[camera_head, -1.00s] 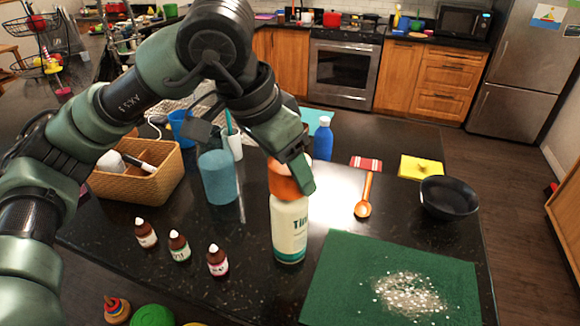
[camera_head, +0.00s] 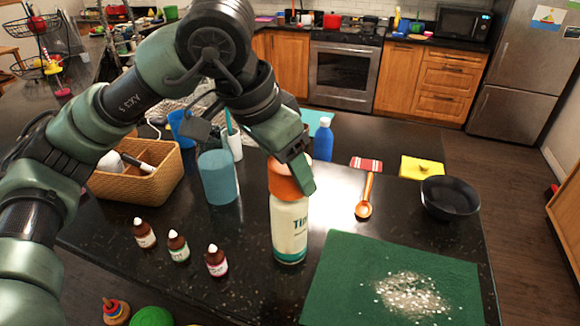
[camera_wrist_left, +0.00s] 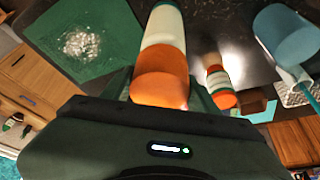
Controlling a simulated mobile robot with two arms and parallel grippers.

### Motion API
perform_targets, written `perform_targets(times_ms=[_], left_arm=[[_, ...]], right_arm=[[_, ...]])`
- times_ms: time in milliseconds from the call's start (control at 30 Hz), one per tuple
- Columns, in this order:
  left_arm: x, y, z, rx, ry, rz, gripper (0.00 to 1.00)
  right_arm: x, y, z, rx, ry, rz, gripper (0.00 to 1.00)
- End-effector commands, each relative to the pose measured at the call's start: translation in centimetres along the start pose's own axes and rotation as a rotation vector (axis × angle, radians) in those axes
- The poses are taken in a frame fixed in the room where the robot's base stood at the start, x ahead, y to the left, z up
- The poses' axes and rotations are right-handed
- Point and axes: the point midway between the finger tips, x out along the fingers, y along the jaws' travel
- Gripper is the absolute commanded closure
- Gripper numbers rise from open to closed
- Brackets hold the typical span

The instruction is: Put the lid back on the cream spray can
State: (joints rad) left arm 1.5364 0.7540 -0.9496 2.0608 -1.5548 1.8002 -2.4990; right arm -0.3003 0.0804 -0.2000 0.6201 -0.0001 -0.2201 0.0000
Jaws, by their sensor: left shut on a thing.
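The cream spray can (camera_head: 290,228) stands upright on the dark counter, left of the green mat. The orange lid (camera_head: 283,184) is at its top, with no gap visible between them in the head view. My left gripper (camera_head: 300,170) reaches down from above and is shut on the lid, with one green finger against its right side. The wrist view shows the lid (camera_wrist_left: 160,88) end-on between the fingers, with the can (camera_wrist_left: 163,28) beyond it. The lid's far side is hidden, so I cannot tell whether it is fully seated. My right gripper is not in view.
A blue cylinder (camera_head: 217,177), a wicker basket (camera_head: 135,185) and small dropper bottles (camera_head: 178,246) stand left of the can. A blue bottle (camera_head: 323,140) is behind it. An orange spoon (camera_head: 365,205), black bowl (camera_head: 450,198) and green mat (camera_head: 340,270) lie right.

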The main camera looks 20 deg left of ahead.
Motion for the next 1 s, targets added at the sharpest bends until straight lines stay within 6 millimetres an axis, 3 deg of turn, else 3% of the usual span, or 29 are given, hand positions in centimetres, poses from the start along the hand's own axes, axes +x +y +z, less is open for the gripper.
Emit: perform_targets(times_ms=[867,900,1000], left_arm=[[0.06,0.01,0.02,0.0,0.0,0.0,0.78],[0.06,0.0,0.02,0.0,0.0,0.0,0.38],[0.06,0.0,0.02,0.0,0.0,0.0,0.16]], right_arm=[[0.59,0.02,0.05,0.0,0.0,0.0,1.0],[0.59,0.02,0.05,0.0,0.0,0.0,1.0],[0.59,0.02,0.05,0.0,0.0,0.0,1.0]])
